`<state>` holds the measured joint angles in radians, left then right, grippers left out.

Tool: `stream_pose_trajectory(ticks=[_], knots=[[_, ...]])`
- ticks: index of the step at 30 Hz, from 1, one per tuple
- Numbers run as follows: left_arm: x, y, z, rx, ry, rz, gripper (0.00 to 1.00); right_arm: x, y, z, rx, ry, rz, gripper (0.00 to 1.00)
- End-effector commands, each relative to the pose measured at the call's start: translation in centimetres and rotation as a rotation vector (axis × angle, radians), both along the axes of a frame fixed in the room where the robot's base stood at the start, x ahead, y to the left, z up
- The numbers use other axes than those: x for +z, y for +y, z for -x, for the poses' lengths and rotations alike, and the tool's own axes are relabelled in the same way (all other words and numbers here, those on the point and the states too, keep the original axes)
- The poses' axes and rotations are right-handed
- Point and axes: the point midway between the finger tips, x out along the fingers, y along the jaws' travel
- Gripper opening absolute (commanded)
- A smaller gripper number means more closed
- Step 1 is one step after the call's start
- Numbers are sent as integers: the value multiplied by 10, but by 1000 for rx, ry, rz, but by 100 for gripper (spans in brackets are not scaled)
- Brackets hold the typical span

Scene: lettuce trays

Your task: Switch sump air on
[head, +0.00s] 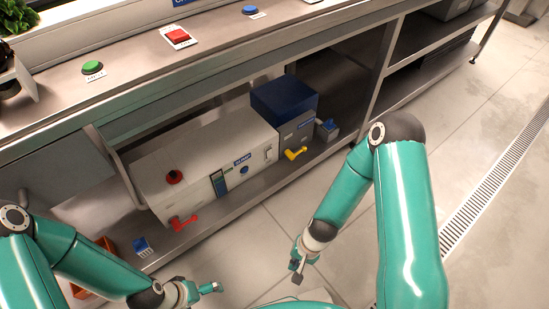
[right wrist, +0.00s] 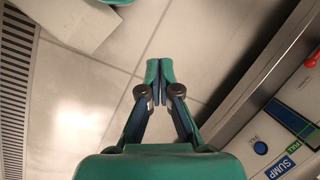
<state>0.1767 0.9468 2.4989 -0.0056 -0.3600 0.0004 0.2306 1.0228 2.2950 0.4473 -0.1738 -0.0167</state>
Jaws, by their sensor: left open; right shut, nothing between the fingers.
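The white sump box (head: 205,150) stands on the low shelf under the bench. Its front has a blue SUMP label, a green-and-blue level strip (head: 219,183), a small blue button (head: 244,170) and a small switch (head: 268,154). A red knob (head: 174,177) is on it and a red lever (head: 185,221) is low at its front. In the right wrist view the sump panel (right wrist: 283,145) shows at lower right with its blue button (right wrist: 260,148). My left gripper (head: 216,288) is open, over the floor in front of the shelf. My right gripper (head: 297,274) is shut and empty, pointing down, apart from the box; it shows in the right wrist view (right wrist: 160,68).
A dark blue-topped box (head: 285,100) with a yellow lever (head: 295,153) stands right of the sump box. Green (head: 93,67), red (head: 179,36) and blue (head: 250,10) buttons sit on the bench above. An orange crate (head: 106,243) is at lower left. Floor before the shelf is clear.

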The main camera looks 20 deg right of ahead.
Motion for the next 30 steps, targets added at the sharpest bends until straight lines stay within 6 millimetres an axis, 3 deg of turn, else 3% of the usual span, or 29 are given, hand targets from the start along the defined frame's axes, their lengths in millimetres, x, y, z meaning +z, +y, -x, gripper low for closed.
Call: stream_pose_trajectory(ticks=[5, 11, 15, 19, 24, 30], knots=[[15, 0, 0, 0, 0, 0, 100, -13, -1, -41, -491, 179, -76, 0], [28, 0, 0, 0, 0, 0, 100, -17, 1, -130, -1064, 271, -309, 0], [36, 0, 0, 0, 0, 0, 100, -10, -23, -207, -1429, 248, -530, 0], [41, 0, 0, 0, 0, 0, 100, 0, -59, -264, -1685, 185, -719, 0], [44, 0, 0, 0, 0, 0, 100, 10, -98, -304, -1871, 106, -874, 0], [44, 0, 0, 0, 0, 0, 100, 13, -111, -314, -1926, 79, -921, 0]])
